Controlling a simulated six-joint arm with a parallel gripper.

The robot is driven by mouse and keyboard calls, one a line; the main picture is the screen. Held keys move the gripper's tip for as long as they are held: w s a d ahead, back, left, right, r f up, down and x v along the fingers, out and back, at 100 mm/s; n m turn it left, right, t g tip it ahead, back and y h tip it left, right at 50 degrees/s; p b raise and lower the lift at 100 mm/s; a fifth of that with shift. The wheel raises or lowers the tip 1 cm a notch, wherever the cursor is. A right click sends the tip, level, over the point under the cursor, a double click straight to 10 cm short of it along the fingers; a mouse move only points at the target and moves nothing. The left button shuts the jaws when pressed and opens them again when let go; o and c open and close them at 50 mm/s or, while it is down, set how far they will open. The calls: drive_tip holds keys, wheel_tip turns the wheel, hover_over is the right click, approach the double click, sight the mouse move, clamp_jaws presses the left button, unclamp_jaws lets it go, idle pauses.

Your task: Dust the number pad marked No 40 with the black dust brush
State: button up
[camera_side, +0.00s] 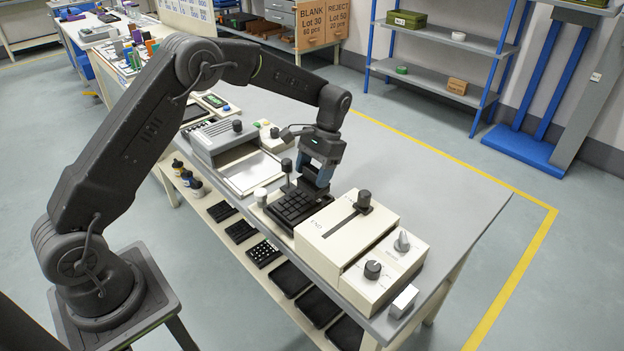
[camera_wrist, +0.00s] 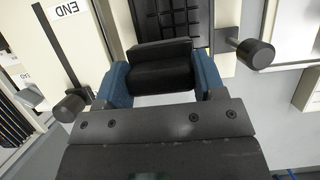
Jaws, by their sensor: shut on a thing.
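My gripper (camera_side: 318,177) is shut on the black dust brush (camera_side: 310,190), a dark block pointing down between the blue fingers. In the wrist view the brush (camera_wrist: 161,66) spans the space between the fingertips (camera_wrist: 161,84). A black number pad (camera_side: 291,207) with rows of keys sits in the cream machine on the bench. The brush is at the pad's far edge in the side view. I cannot tell whether its bristles touch the keys. The pad also shows beyond the brush in the wrist view (camera_wrist: 172,17). I cannot read a No 40 mark on it.
A cream unit with a slotted lever (camera_side: 364,200) and knobs (camera_side: 373,269) stands right of the pad. A black-topped post (camera_side: 287,166) rises beside the pad; a grey box with a tray (camera_side: 251,173) is left. Several black pads lie on the lower shelf (camera_side: 239,231). The bench's right side (camera_side: 440,190) is clear.

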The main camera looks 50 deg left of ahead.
drive_tip(key=shift+r, duration=2.45)
